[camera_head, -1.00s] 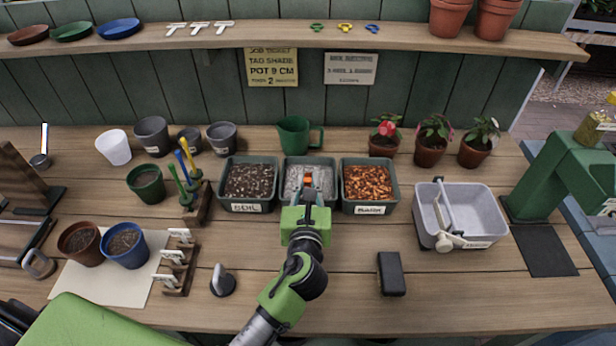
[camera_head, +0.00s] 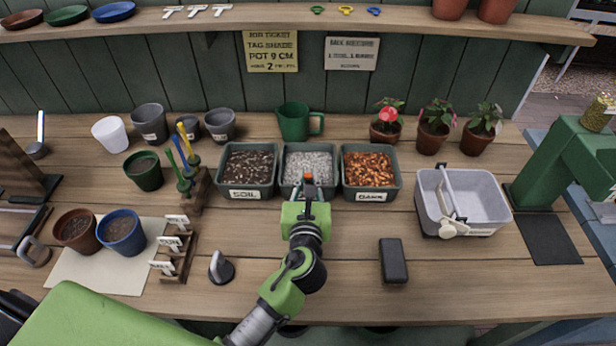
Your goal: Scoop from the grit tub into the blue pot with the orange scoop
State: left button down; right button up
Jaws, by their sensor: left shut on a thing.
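The grit tub (camera_head: 283,163) is a dark green tub of pale grey grit, in the middle of three tubs. The blue pot (camera_head: 111,247) stands on a paper sheet at the left with brown fill inside. My left gripper (camera_head: 307,188) is at the front edge of the grit tub, shut on the orange scoop (camera_head: 308,178). Only a small orange part of the scoop shows. Its bowl is not clear, and I cannot tell whether it holds grit. My gripper hides the tub's front label. My right gripper is not in view.
The soil tub (camera_head: 221,172) and the bark tub (camera_head: 394,178) flank the grit tub. A rack of tools (camera_head: 196,190), label holders (camera_head: 182,262) and a terracotta pot (camera_head: 67,243) stand near the blue pot. A grey caddy (camera_head: 490,216) and a black block (camera_head: 393,262) are at the right.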

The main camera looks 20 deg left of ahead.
pick_arm(q)
jog(key=shift+s+f, duration=0.1)
jog(key=shift+f, duration=0.2)
jog(key=shift+r+p, duration=0.5)
jog(key=shift+t, duration=0.5)
notch_tip(320, 180, up, 10)
jog(key=p, duration=0.6)
jog(key=shift+s+f, duration=0.1)
jog(key=shift+f, duration=0.1)
jog(key=shift+r+p, duration=0.15)
jog(key=shift+p, duration=0.15)
